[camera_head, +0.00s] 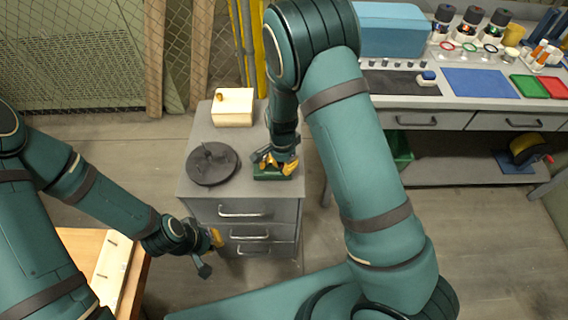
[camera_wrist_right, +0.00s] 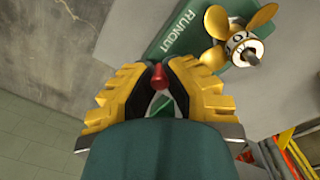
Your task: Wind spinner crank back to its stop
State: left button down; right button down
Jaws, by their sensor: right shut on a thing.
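The spinner fixture is a green box marked RUNOUT (camera_wrist_right: 175,45) in the right wrist view, with a yellow-bladed propeller (camera_wrist_right: 240,40) on it. In the head view the green box (camera_head: 270,174) sits on the grey cabinet top, mostly hidden under my right gripper (camera_head: 279,164). In the right wrist view my right gripper (camera_wrist_right: 160,88) is shut on a small red crank knob (camera_wrist_right: 158,74), whose tip shows between the fingers. The crank arm is hidden. My left gripper (camera_head: 210,254) is open and empty in front of the cabinet drawers.
A dark round plate (camera_head: 212,164) lies on the cabinet top (camera_head: 245,146) left of the green box. A cream box (camera_head: 233,108) stands behind it. A workbench with a blue case (camera_head: 395,30) and mats is at the right. A wooden table (camera_head: 85,243) is at the lower left.

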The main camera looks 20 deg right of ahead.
jog(key=c, duration=0.9)
grip_release()
jog(key=shift+c, duration=0.2)
notch_tip(320, 180, up, 12)
jog(key=shift+w+a, duration=0.15)
jog(key=shift+w, duration=0.05)
